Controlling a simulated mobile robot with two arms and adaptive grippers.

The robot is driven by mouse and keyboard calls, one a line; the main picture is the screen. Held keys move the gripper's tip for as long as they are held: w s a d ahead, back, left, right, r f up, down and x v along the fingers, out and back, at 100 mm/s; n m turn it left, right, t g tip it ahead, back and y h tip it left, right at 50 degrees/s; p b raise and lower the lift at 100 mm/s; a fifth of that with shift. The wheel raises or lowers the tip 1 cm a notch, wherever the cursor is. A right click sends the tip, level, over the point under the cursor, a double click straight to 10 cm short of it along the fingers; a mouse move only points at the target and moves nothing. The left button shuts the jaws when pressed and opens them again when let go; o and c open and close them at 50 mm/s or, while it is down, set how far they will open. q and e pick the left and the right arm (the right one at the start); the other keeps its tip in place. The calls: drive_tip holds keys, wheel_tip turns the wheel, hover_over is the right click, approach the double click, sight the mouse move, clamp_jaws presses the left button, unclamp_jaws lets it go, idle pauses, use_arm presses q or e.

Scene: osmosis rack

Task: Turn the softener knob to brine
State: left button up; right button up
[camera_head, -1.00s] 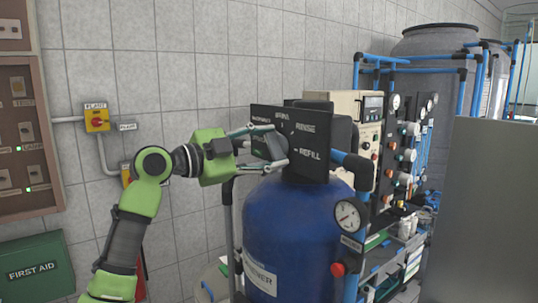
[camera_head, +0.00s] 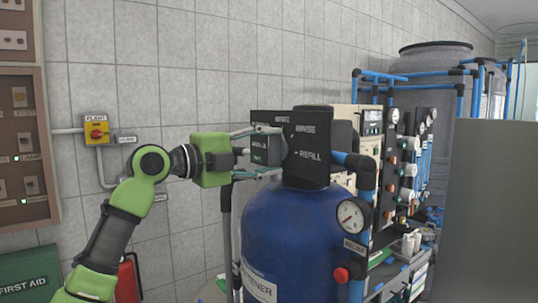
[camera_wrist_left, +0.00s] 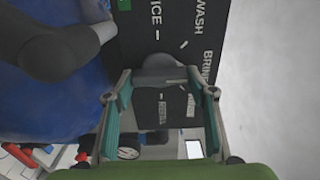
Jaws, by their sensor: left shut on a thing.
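The softener is a blue tank (camera_head: 290,228) with a black valve head on top. Its black dial panel (camera_head: 308,150) bears white words, REFILL among them. In the left wrist view the panel shows WASH and part of BRINE beside white tick marks. My left gripper (camera_head: 268,150) reaches in from the left at the panel's face. In the left wrist view its two teal-lined fingers (camera_wrist_left: 162,100) are shut on the dark grey round knob (camera_wrist_left: 160,70), one on each side. The fingers partly hide it, and I cannot tell where it points. My right gripper is not in view.
A pressure gauge (camera_head: 350,216) and a red knob (camera_head: 341,275) sit on the pipework right of the tank. An instrument rack (camera_head: 370,150) stands behind. A grey panel (camera_head: 490,205) fills the right. The tiled wall is behind my left arm.

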use_arm(q)
drive_tip(key=shift+f, duration=0.1)
idle(0.3)
drive_tip(key=o, duration=1.1)
drive_tip(key=v, duration=1.2)
